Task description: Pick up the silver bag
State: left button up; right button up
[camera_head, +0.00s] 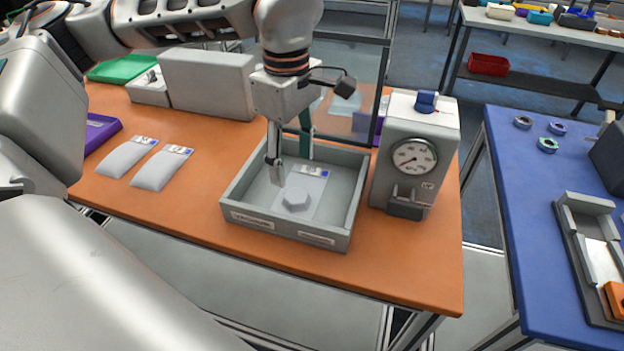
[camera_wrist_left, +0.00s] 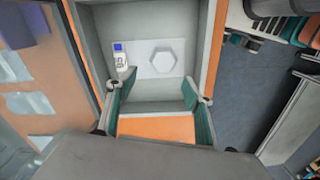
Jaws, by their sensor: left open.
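A grey tray (camera_head: 232,200) stands on the orange table. In it lies a flat, pale silver bag (camera_head: 318,190) with a hexagonal bulge and a white-and-blue label; the same bag shows in the left wrist view (camera_wrist_left: 145,70). Two more silver-white pouches with labels, a nearer one (camera_head: 162,170) and one to its left (camera_head: 124,158), lie on the table left of the tray. My left gripper (camera_head: 291,168) points down over the tray, open, its fingers apart and empty. In the wrist view it (camera_wrist_left: 158,108) is offset from the bag. My right gripper is not in view.
A grey machine with a round gauge (camera_head: 415,158) stands right of the tray. A grey box (camera_head: 207,85), a purple tray (camera_head: 100,130) and a green tray (camera_head: 122,67) are at the back left. A blue table (camera_head: 545,190) is at right. The front of the orange table is clear.

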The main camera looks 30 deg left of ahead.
aim_at(294, 194)
pick_arm(q)
jog(key=shift+s+f, duration=0.2)
jog(key=shift+f, duration=0.4)
jog(key=shift+s+f, duration=0.15)
jog(key=shift+f, duration=0.45)
notch_tip(294, 194, down, 5)
jog(key=shift+d+f+b, duration=0.1)
jog(key=shift+d+b, duration=0.05)
jog(key=shift+b, duration=0.15)
jog(key=c, duration=1.2)
